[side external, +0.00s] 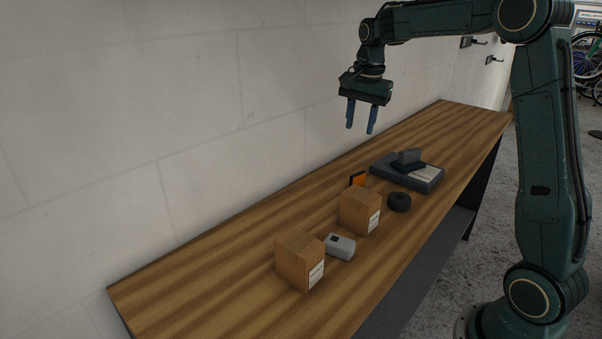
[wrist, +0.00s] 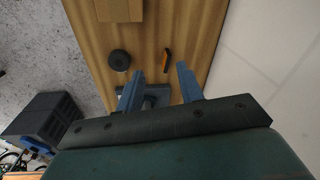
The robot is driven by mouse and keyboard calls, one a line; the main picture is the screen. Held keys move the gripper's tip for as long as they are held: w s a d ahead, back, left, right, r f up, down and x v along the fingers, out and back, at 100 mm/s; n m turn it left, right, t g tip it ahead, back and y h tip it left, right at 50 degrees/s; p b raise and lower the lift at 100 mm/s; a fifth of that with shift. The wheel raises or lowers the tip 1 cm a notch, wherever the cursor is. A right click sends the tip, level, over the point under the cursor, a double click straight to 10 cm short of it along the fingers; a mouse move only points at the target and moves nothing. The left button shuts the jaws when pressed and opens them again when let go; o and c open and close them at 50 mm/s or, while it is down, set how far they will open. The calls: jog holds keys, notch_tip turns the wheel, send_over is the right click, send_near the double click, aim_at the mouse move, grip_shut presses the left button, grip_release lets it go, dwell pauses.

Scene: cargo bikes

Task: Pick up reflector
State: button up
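The orange reflector (side external: 357,179) with a dark edge stands on the wooden bench, partly hidden behind a cardboard box in the side view. In the wrist view the reflector (wrist: 168,59) shows as a small orange and black strip, beyond the fingertips and between their lines. My gripper (side external: 360,130) is well above the bench, pointing down, with its two blue fingers apart and nothing between them. The fingers also show in the wrist view (wrist: 159,70).
Two cardboard boxes (side external: 360,209) (side external: 300,260) and a small grey device (side external: 340,247) stand nearer the camera. A black round puck (side external: 399,202) lies right of the reflector. A grey case (side external: 424,180) carrying dark items lies farther back. A wall (side external: 200,120) runs along the bench.

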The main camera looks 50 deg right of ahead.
aim_at(358, 173)
jog(key=w+d+f+m+g, duration=0.1)
jog(key=w+d+f+m, duration=0.3)
jog(key=d+f, duration=0.3)
jog(key=shift+w+d+f+m+y, duration=0.15)
jog(key=shift+d+m+y, duration=0.2)
jog(key=shift+d, duration=0.7)
jog(key=shift+f, duration=4.35)
jog(key=shift+f, duration=0.1)
jog(key=shift+a+f, duration=0.1)
jog(key=shift+f, duration=2.4)
jog(key=shift+c, duration=0.5)
grip_shut()
